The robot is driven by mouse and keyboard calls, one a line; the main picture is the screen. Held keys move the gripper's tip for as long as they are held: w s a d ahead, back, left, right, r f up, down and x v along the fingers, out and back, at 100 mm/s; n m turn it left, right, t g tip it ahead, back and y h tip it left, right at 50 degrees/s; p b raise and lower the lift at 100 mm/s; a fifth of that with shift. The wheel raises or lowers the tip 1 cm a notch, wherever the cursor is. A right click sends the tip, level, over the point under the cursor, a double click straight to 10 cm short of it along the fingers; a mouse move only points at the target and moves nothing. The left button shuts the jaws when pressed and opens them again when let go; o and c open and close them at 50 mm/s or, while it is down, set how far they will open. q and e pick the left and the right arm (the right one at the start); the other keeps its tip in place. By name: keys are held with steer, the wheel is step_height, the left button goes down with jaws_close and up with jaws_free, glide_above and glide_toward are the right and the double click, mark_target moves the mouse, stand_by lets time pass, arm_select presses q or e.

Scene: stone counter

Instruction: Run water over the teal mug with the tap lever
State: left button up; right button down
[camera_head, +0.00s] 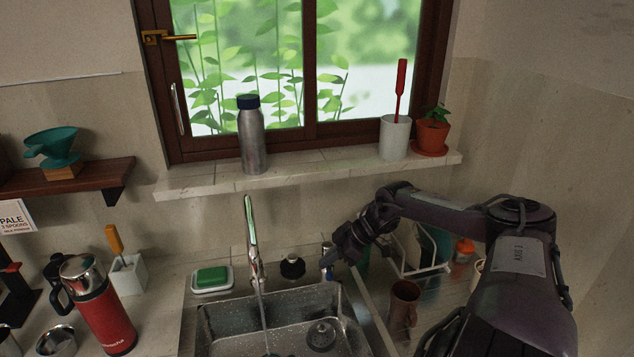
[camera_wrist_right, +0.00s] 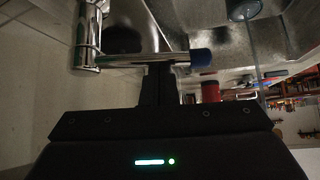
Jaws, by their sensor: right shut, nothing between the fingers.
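The chrome tap (camera_head: 252,240) stands behind the sink, and a thin stream of water (camera_head: 263,315) falls from its spout. A small teal patch at the bottom edge (camera_head: 272,355), under the stream, looks like the teal mug, mostly cut off. The chrome lever with a blue tip (camera_head: 327,274) stands right of the tap; it also shows in the right wrist view (camera_wrist_right: 200,58). My right gripper (camera_head: 328,260) is shut and empty, its fingers (camera_wrist_right: 160,72) right at the lever; whether they touch is unclear. My left gripper is out of view.
A green sponge on a dish (camera_head: 211,278) lies left of the tap, and a black round item (camera_head: 292,267) sits between tap and lever. Right of the sink are a brown mug (camera_head: 403,305) and a wire rack (camera_head: 422,269). A red flask (camera_head: 98,308) stands left.

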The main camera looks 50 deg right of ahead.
steer(key=shift+s+d, duration=0.15)
steer(key=shift+s, duration=0.1)
steer(key=shift+s+d+p, duration=0.35)
steer(key=shift+d+p, duration=0.05)
steer(key=shift+p, duration=0.15)
stand_by(0.4)
